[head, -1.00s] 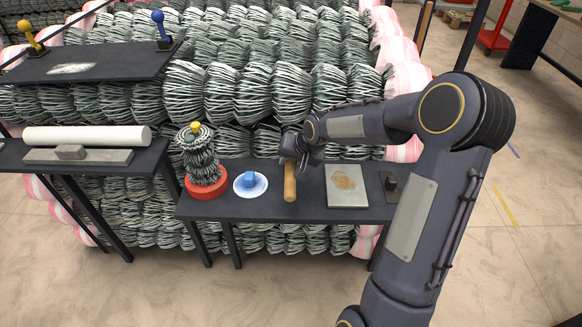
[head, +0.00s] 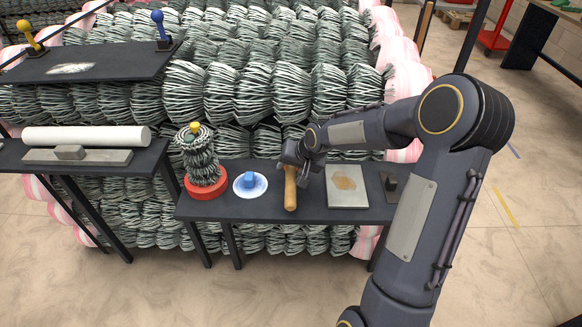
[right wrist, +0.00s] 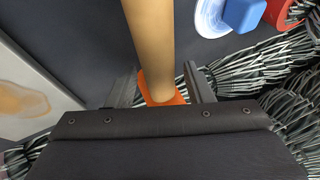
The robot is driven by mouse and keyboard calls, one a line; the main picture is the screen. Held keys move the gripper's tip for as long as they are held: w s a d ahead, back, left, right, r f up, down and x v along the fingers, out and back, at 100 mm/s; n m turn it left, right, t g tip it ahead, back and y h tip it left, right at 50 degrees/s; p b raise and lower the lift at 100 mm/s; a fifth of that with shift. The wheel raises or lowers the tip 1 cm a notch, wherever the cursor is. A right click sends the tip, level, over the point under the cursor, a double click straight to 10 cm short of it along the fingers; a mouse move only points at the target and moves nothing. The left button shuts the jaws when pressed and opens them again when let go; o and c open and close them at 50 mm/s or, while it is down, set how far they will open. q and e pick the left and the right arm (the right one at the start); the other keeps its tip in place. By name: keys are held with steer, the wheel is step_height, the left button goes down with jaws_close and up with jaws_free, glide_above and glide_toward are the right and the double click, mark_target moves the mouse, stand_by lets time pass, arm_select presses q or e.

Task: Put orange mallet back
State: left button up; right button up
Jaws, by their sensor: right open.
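The mallet's wooden handle (head: 290,188) points toward the front of the dark table (head: 262,208). In the right wrist view the handle (right wrist: 149,40) runs down to an orange part (right wrist: 161,92), mostly hidden behind my gripper body. My right gripper (head: 293,158) is at the handle's far end. In the right wrist view its two fingers (right wrist: 163,90) stand open on either side of the handle, with a gap at each side. The mallet head is hidden in the head view. My left gripper is not in view.
Left of the mallet are a white-blue dish with a blue block (head: 250,181) and a coil stack on a red base (head: 206,187). Right of it lies a grey plate with a tan patch (head: 347,200). Wire rolls (head: 300,88) stand close behind the table.

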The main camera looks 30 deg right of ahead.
steer(key=s+a+r+n, duration=0.1)
steer(key=s+a+r, duration=0.2)
steer(key=s+r, duration=0.4)
steer(key=s+a+r+n, duration=0.25)
steer(key=s+r, duration=0.25)
steer(key=s, duration=0.4)
steer(key=s+a+n+y, duration=0.1)
steer(key=s+a, duration=0.2)
steer(key=s, duration=0.4)
steer(key=s+a+n+y, duration=0.1)
steer(key=s+a+y, duration=0.1)
steer(key=s+a, duration=0.3)
step_height(320, 180, up, 10)
steer(key=s+d+p, duration=0.1)
steer(key=p, duration=1)
steer(key=shift+s+d+f, duration=0.15)
steer(key=shift+s, duration=0.1)
